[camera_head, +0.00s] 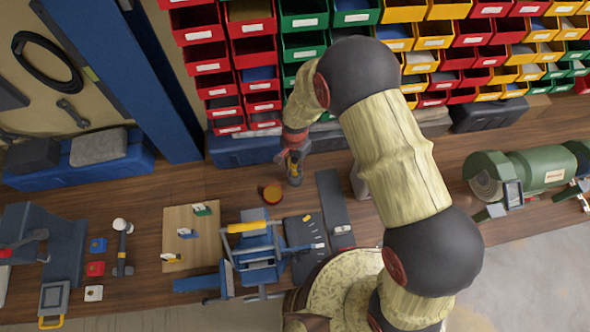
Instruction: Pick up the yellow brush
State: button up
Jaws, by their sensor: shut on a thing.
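My gripper (294,178) is small and dark in this view. It hangs from the end of my arm above the back part of the wooden bench, just in front of the bins. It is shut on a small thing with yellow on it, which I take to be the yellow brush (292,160). The fingers hide most of it, so its shape is unclear. I cannot tell whether it touches the bench.
A round orange-topped tin (272,194) stands close by at the left. A blue vise-like tool (257,250) with a yellow bar and a wooden board (190,238) lie in front. A green grinder (530,172) is at the right. Red bins (255,52) line the back.

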grip_shut()
